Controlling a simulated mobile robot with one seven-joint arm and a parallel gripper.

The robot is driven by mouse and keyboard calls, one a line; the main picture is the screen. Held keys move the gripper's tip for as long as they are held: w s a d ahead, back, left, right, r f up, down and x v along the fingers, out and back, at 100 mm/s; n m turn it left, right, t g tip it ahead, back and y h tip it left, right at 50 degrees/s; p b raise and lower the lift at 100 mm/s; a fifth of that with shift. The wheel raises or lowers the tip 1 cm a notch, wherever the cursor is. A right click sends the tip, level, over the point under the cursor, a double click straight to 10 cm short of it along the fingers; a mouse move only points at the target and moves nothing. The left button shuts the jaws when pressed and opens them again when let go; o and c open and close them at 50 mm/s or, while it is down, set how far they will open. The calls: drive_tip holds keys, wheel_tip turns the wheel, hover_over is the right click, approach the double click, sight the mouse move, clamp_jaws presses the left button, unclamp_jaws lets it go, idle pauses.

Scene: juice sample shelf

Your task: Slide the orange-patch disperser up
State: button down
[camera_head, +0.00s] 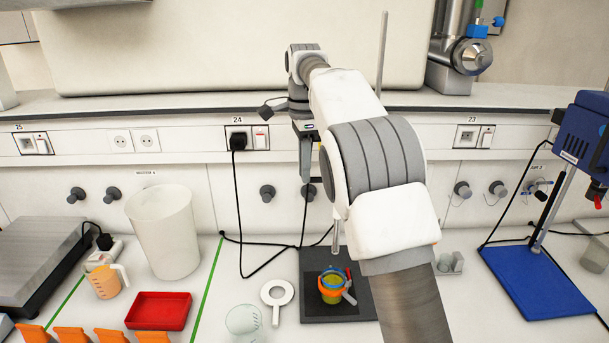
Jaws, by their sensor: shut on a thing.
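My arm reaches across the middle of the view. My gripper (304,130) points down in front of the wall panel and is shut on part of the disperser; the fingertips and the held part are hard to make out. My arm hides most of the disperser's body, and I see no orange patch. A thin metal shaft (336,237) shows below my arm, upright above a cup (331,290) with an orange ring and blue rim. The cup is on a black base plate (312,262). A tall thin rod (383,50) rises behind my arm.
A blue device on a blue stand (540,283) is at the right. A white bin (163,235), orange jug (106,280) and red tray (158,311) are at the left. Black cables hang behind.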

drive_tip(key=shift+r, duration=0.5)
drive_tip(key=c, duration=0.8)
unclamp_jaws()
drive_tip(key=shift+w, duration=0.1)
drive_tip(key=shift+c, duration=0.2)
drive_tip(key=shift+f, duration=0.2)
